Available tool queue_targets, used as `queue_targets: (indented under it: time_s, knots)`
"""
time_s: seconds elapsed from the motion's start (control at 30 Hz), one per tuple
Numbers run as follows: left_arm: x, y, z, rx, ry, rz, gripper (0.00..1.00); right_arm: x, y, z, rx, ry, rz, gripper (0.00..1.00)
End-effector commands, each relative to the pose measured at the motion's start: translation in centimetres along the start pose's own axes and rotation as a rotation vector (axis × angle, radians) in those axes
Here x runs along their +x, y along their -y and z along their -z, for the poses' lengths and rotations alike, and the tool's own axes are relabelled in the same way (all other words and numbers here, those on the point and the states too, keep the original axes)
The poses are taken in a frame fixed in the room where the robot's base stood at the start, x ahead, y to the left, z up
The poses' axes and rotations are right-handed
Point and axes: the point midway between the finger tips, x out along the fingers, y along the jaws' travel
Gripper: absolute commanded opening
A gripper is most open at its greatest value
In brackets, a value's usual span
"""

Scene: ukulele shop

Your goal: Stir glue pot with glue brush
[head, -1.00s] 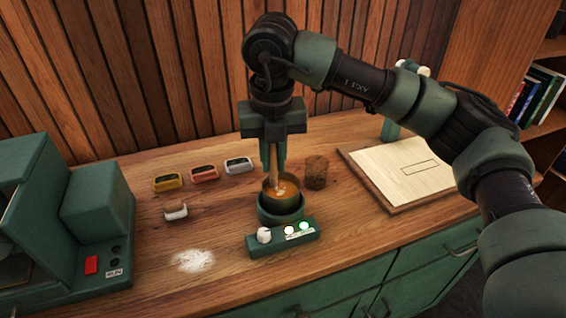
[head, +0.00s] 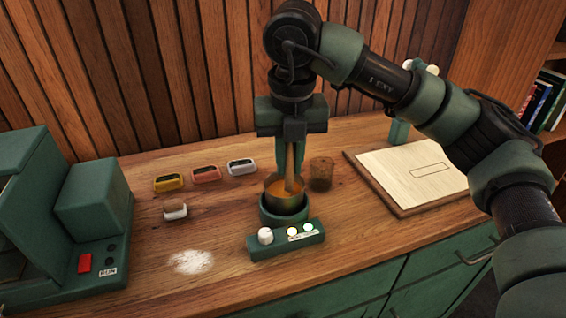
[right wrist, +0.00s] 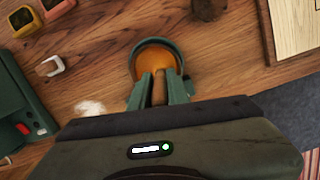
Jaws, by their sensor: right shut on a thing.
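The glue pot (head: 285,208) is a round pot with amber glue, set in a green warmer base with a control box (head: 285,240) in front. The glue brush (head: 290,168) has a wooden handle and stands nearly upright, its lower end in the glue and its tip hidden. My right gripper (head: 286,150) points down above the pot and is shut on the brush handle. In the right wrist view the brush handle (right wrist: 160,88) is between the fingers, with the pot rim (right wrist: 139,56) beyond them. My left gripper is out of view.
A brown cylinder (head: 321,173) stands close behind the pot to the right. Yellow, pink and white small cases (head: 241,167) lie behind left. White powder (head: 191,262) is at front left, near a green machine (head: 85,215). A board with paper (head: 415,175) lies right.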

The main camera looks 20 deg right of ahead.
Motion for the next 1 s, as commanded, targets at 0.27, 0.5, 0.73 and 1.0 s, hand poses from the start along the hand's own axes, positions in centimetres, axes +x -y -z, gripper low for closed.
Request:
queue_targets:
  time_s: [0.27,0.5,0.73,1.0]
  knots:
    - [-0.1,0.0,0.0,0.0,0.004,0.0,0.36,0.2,-0.4,-0.9,-0.003,-0.002,0.0,0.0]
    - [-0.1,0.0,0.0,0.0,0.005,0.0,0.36,0.2,-0.3,-0.9,-0.003,-0.001,0.0,0.0]
    - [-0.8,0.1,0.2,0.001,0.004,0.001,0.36,-0.8,-0.3,-1.1,-0.003,-0.001,0.0,0.0]
    - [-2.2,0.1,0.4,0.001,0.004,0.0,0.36,-3.1,-0.3,-1.4,-0.002,-0.001,0.0,0.0]
